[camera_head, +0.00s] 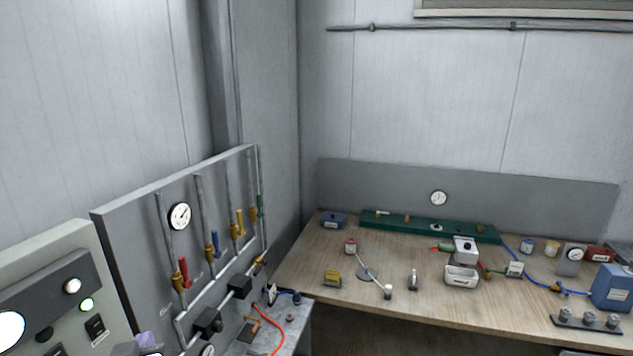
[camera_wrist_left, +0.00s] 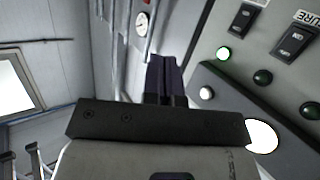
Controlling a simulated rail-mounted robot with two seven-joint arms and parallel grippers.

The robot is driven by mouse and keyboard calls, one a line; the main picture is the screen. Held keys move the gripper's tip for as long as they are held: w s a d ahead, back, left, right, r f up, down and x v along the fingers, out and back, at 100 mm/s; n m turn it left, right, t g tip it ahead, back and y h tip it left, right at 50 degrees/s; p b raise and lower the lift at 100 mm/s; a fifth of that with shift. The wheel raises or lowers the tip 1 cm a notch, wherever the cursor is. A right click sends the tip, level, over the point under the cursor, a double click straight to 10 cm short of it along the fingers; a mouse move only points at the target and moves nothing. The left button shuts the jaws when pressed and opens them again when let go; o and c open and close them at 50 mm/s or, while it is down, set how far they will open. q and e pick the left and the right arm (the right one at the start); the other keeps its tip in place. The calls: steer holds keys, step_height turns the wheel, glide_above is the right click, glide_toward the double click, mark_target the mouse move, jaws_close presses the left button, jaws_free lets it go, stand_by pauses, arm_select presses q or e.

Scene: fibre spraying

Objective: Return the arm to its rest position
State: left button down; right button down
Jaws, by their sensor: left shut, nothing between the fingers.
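In the left wrist view the dark purple fingers of the left gripper (camera_wrist_left: 164,75) are together and hold nothing. Behind them are the control panel (camera_wrist_left: 225,80) with its lit green lamp and the pipe board. Most of my left arm is outside the head view. My right gripper is in neither view.
The grey control panel (camera_head: 60,255) stands at the lower left, beside the pipe board (camera_head: 130,235) with its gauge and coloured valve handles. A wooden table (camera_head: 330,315) at the right carries several small devices and a blue box (camera_head: 612,288). The space above the table is clear.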

arm_select(q)
steer(key=s+d+f+m+g+h+p, duration=0.2)
steer(key=s+f+g, duration=0.3)
steer(key=s+f, duration=0.8)
steer(key=s+d+f+m+g+h+p, duration=0.3)
steer(key=s+d+f+m+g, duration=0.1)
steer(key=s+f, duration=1)
steer(key=s+g, duration=0.1)
steer(key=s, duration=0.3)
steer(key=shift+s+d+g+p, duration=0.35)
steer(key=shift+g, duration=0.05)
steer(key=shift+f, duration=0.1)
